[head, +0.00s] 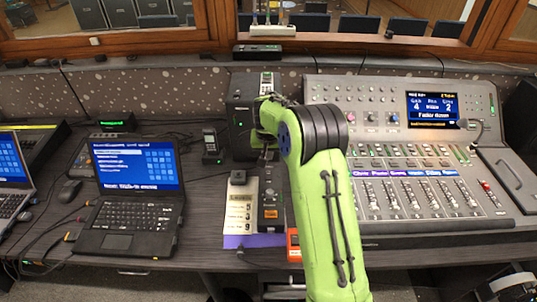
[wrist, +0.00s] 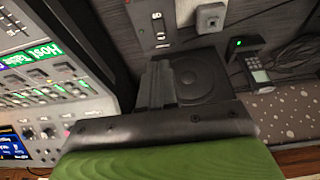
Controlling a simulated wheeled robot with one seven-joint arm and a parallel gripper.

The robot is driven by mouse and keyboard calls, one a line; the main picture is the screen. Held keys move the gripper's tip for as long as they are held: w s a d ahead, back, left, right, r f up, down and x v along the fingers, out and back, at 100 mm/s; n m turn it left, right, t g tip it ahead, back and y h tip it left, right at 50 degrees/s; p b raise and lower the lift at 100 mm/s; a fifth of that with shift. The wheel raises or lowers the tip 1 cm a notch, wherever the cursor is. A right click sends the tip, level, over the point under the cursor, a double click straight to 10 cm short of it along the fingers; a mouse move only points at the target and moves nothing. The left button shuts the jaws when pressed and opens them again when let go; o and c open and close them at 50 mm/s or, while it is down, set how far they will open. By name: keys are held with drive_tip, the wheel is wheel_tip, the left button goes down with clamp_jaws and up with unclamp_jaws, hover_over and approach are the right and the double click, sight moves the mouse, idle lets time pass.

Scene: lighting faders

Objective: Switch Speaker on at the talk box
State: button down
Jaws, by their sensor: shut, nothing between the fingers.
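The talk box appears to be the narrow dark box (head: 271,190) on the desk, left of my green arm in the head view. It has an orange button near its front; its lettering is too small to read. In the wrist view a grey panel with a small slotted switch (wrist: 158,22), probably the same box, lies just beyond the fingertips. My gripper (wrist: 158,68) is shut and empty, with a visible gap to that switch. In the head view my gripper (head: 264,153) is partly hidden by my wrist, over the box's far end. The switch's position cannot be told.
A black speaker (head: 241,118) stands behind my gripper. A handset (head: 211,146) stands to its left. A laptop (head: 135,180) is further left; the fader console (head: 425,225) is right.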

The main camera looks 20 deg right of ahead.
sight(269, 172)
drive_tip(key=b, duration=0.2)
drive_tip(key=w+b, duration=0.1)
drive_tip(key=b, duration=0.1)
drive_tip(key=shift+w+d+r, duration=0.2)
drive_tip(key=shift+w+d, duration=0.05)
drive_tip(key=shift+d, duration=0.1)
drive_tip(key=b+x, duration=0.1)
drive_tip(key=x, duration=0.3)
drive_tip(key=b+x, duration=0.1)
drive_tip(key=x, duration=0.3)
drive_tip(key=b+x, duration=0.1)
drive_tip(key=x, duration=0.4)
drive_tip(key=shift+s+a+f, duration=0.1)
drive_tip(key=shift+s, duration=0.2)
drive_tip(key=shift+f, duration=0.5)
